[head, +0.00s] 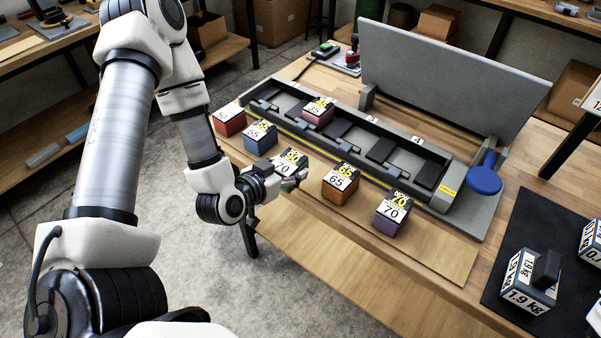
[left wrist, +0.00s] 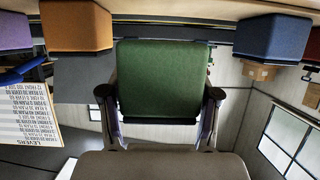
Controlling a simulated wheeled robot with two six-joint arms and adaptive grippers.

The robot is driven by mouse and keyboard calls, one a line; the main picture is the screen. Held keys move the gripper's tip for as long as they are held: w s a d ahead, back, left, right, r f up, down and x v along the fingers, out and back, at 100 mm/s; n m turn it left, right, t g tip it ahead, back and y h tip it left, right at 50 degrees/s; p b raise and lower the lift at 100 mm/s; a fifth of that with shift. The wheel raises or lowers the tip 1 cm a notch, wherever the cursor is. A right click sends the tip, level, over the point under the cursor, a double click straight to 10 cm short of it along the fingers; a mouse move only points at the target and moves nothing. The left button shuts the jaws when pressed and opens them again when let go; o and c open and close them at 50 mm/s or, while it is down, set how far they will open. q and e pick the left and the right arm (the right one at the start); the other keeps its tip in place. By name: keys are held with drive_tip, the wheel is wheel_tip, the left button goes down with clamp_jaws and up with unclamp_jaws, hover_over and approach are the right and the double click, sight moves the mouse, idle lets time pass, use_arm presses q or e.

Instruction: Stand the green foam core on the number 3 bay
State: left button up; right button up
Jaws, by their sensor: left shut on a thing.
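In the left wrist view the green core (left wrist: 160,75) sits squarely between the two fingers (left wrist: 160,105). I cannot tell whether it touches the board below. A card marked 3 (head: 371,119) stands on the back rail of the long grey rack (head: 440,205). The bay by it (head: 338,132) looks empty, with a dark pad. My right gripper is not in view.
A pink-red core (head: 317,114) stands in the rack just left of that bay. Red (head: 229,122), blue (head: 260,138), orange (head: 340,186) and purple (head: 391,216) cores stand along the front. A grey upright panel (head: 450,85) rises behind the rack; a blue round paddle (head: 485,180) is at its right end.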

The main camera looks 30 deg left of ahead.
sight(295, 156)
use_arm(q)
drive_tip(key=w, duration=0.1)
drive_tip(key=w+b, duration=0.1)
drive_tip(key=f, duration=0.1)
drive_tip(key=shift+w+a+b, duration=0.3)
drive_tip(key=shift+w+a, duration=0.05)
drive_tip(key=shift+w, duration=0.05)
drive_tip(key=shift+w+a+r+p, duration=0.15)
drive_tip(key=shift+w+r+p, duration=0.3)
drive_tip(key=shift+w+p, duration=0.45)
drive_tip(key=w, duration=0.1)
drive_tip(key=w+p, duration=0.1)
drive_tip(key=w, duration=0.1)
drive_tip(key=shift+w+a+f, duration=0.1)
drive_tip(key=shift+a, duration=0.25)
drive_tip(key=shift+s+f, duration=0.25)
drive_tip(key=shift+f, duration=0.95)
drive_tip(key=shift+w+f+p, duration=0.1)
drive_tip(key=shift+f+p, duration=0.2)
drive_tip(key=shift+f, duration=0.05)
drive_tip(key=shift+w+f, duration=0.1)
drive_tip(key=shift+f, duration=0.2)
drive_tip(key=o, duration=1.2)
